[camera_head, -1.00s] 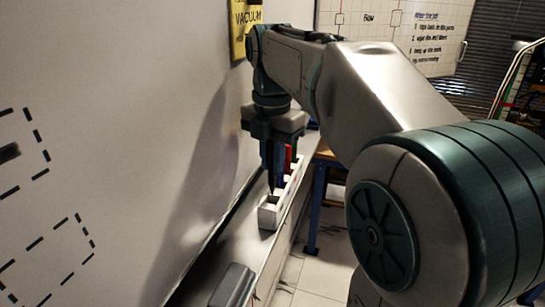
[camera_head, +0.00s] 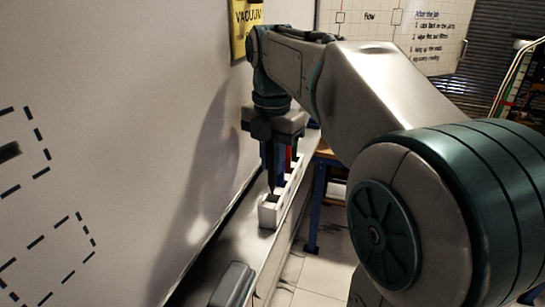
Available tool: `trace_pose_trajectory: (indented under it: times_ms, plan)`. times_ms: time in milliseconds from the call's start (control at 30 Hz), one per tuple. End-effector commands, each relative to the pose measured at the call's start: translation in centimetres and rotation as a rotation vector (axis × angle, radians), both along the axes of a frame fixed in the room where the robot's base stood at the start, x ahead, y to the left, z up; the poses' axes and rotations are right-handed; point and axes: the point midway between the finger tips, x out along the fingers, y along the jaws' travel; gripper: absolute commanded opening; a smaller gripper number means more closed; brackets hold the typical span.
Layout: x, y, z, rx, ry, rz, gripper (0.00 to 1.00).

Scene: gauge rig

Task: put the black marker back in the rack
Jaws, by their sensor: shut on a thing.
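A red marker (camera_head: 288,158) and a blue marker stand in the rack behind, partly hidden by my gripper.
A dark grey block (camera_head: 233,287), perhaps an eraser, lies on the ledge (camera_head: 250,250) nearer to me. The whiteboard (camera_head: 120,120) rises close on the left. A yellow sign (camera_head: 243,25) hangs at the top. The ledge between block and rack is clear.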

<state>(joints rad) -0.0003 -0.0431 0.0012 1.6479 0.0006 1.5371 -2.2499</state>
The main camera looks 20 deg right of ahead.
Motion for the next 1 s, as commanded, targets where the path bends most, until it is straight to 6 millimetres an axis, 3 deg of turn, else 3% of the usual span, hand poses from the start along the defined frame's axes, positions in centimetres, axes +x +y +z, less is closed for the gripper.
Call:
trace_pose_trajectory:
  times_ms: [1000]
  plan:
    - [0.0,0.0,-3.2,0.0,0.0,0.0,0.0]
